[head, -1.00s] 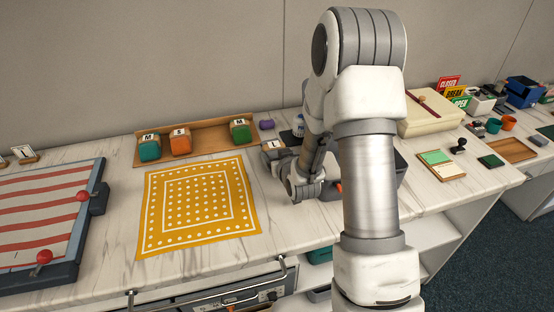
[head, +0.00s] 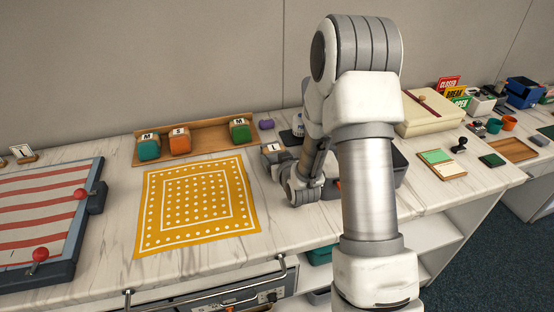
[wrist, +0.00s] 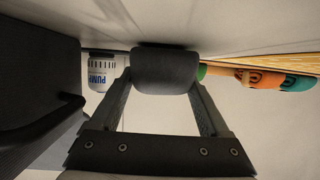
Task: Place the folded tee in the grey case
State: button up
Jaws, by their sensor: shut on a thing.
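My gripper (wrist: 160,105) points toward the wall and is shut on a dark grey rounded block (wrist: 165,72), which appears to be the folded tee. In the head view the block (head: 272,158) shows a white lettered tag on top, just beyond my gripper. It is low at the counter; I cannot tell whether it touches it. A dark grey box (head: 398,168), apparently the grey case, stands on the counter to the right, mostly hidden behind my arm. Its inside is not visible.
Teal (head: 148,149), orange (head: 180,143) and green (head: 240,132) tagged bundles sit in a wooden tray (head: 207,149). A pump bottle (wrist: 103,72) stands near the wall. A yellow dotted cloth (head: 165,228) lies left of my gripper. A striped board (head: 40,220) lies far left.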

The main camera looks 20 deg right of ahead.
jog(key=o, duration=1.2)
jog(key=shift+s+f, duration=0.3)
jog(key=shift+f, duration=0.55)
jog(key=shift+w+r+g+p, duration=0.15)
jog(key=shift+r+g+p, duration=0.15)
jog(key=shift+r+p, duration=0.65)
jog(key=v, duration=0.9)
jog(key=shift+f, duration=0.25)
jog(key=shift+r+p, duration=0.3)
jog(key=shift+p, duration=1.25)
jog(key=p, duration=0.3)
jog(key=shift+s+r, duration=0.15)
jog(key=shift+s, duration=0.1)
jog(key=p+v, duration=0.1)
jog(key=p, duration=0.4)
jog(key=shift+s+p, duration=0.35)
jog(key=shift+s, duration=0.1)
